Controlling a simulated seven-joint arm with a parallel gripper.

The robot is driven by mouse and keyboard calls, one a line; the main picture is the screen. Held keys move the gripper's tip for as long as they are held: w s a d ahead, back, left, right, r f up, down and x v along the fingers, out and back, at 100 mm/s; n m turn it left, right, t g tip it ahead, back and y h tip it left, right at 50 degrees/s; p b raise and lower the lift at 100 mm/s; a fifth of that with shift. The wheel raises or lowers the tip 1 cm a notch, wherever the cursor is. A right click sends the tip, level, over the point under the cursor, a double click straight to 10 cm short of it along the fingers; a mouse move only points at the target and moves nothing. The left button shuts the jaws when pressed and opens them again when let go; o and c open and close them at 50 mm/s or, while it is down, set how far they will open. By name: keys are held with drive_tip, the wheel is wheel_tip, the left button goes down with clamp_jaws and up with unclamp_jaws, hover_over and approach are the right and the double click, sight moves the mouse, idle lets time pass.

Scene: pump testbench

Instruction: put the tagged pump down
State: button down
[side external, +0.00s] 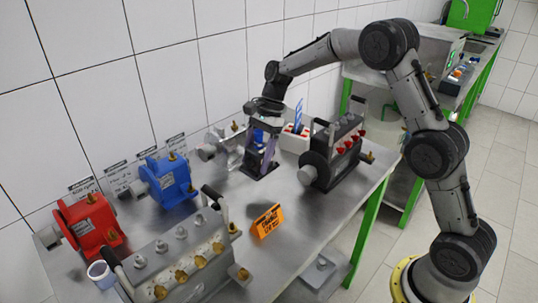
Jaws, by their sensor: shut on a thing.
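My gripper (259,128) points down over the back middle of the bench. It is shut on a small upright thing (262,157), partly blue and purple-grey with a dark foot. The foot is at the bench top; I cannot tell whether it touches. The fingers hide part of this thing, and I cannot make out a tag or tell if it is the tagged pump. A silver pump (228,148) stands close to its left. A blue pump (168,180) and a red pump (90,222) stand further left along the wall.
A dark block with red parts (344,146) stands right of my gripper, by a white box (294,140) holding a blue card (298,114). A grey block with brass ports (183,262) and an orange sign (267,220) stand in front.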

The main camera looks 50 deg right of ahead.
drive_tip(key=w+f, duration=0.3)
drive_tip(key=shift+w+a+f, duration=0.1)
drive_tip(key=shift+w+f, duration=0.15)
drive_tip(key=shift+f, duration=0.1)
drive_tip(key=shift+w+f, duration=0.1)
drive_tip(key=shift+f, duration=1.5)
drive_tip(key=shift+f, duration=0.1)
drive_tip(key=shift+c, duration=0.2)
unclamp_jaws()
drive_tip(key=shift+f, duration=0.25)
drive_tip(key=v, duration=1.2)
drive_tip(key=shift+r, duration=0.25)
